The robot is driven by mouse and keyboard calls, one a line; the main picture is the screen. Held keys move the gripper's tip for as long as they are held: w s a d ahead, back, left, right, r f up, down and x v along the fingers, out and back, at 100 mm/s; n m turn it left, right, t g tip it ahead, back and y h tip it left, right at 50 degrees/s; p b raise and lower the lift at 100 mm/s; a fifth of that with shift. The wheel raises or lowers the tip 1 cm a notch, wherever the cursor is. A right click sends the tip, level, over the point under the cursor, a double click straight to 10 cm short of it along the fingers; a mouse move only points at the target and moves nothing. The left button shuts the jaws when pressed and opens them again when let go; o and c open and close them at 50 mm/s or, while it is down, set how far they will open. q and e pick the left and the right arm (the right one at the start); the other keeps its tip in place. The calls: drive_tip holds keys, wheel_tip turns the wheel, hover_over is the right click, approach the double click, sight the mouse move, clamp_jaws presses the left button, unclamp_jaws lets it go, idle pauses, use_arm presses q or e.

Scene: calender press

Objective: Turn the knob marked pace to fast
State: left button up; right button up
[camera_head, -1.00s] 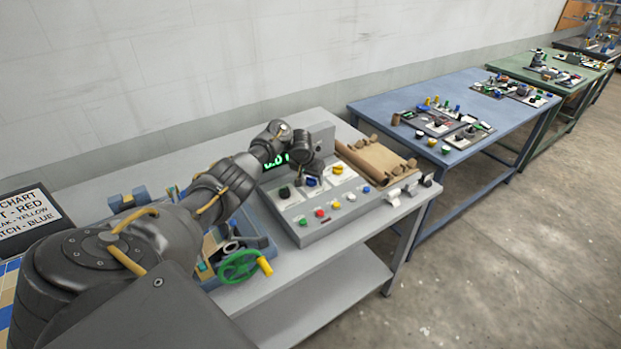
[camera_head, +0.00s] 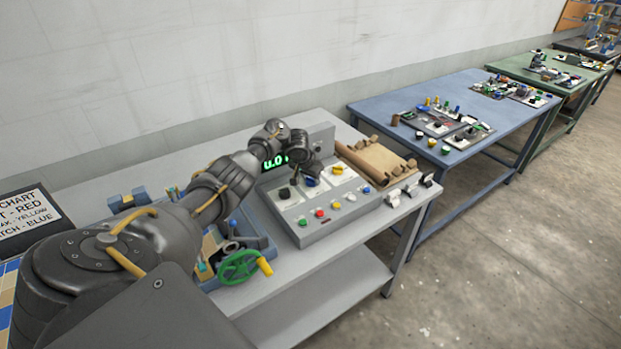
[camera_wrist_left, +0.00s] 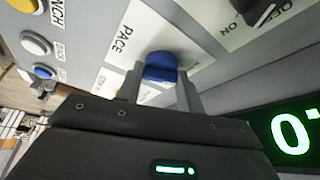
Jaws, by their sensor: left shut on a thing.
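The knob marked pace (camera_wrist_left: 160,67) is blue and sits on a white plate lettered PACE (camera_wrist_left: 130,35) in the left wrist view. My left gripper (camera_wrist_left: 161,82) is shut on this knob, one finger on each side of it. In the head view the blue knob (camera_head: 311,181) shows just below my left gripper (camera_head: 312,174) on the grey control panel (camera_head: 320,228). The gripper hides part of the plate, and the fast mark cannot be read. My right gripper is not in view.
A black knob (camera_head: 284,193) and a yellow knob (camera_head: 337,169) flank the blue one. Several coloured buttons line the panel's front. A green digital display (camera_head: 274,162) stands behind. A green handwheel (camera_head: 238,266) and a blue tray are at the left.

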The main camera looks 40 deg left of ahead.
use_arm(q)
drive_tip(key=shift+a+f+m+h+b, duration=0.15)
drive_tip(key=shift+m+h+b, duration=0.2)
drive_tip(key=shift+m, duration=0.45)
drive_tip(key=m+h+b, duration=0.1)
drive_tip(key=m+b, duration=0.2)
drive_tip(key=b, duration=0.3)
drive_tip(key=m+h+b, duration=0.1)
drive_tip(key=m+b, duration=0.2)
drive_tip(key=b, duration=0.2)
drive_tip(key=shift+w+f+m+g+h+b, duration=0.1)
drive_tip(key=shift+f+m+g+h+b, duration=0.1)
drive_tip(key=shift+m+g+h+b, duration=0.2)
drive_tip(key=shift+r+m+g+h+b, duration=0.25)
drive_tip(key=shift+m+g+b, duration=0.05)
drive_tip(key=shift+m+b, duration=0.9)
drive_tip(key=shift+a, duration=0.1)
drive_tip(key=o, duration=1)
drive_tip(key=shift+r, duration=0.1)
drive_tip(key=shift+r, duration=0.1)
drive_tip(key=v, duration=1)
drive_tip(key=shift+r, duration=0.3)
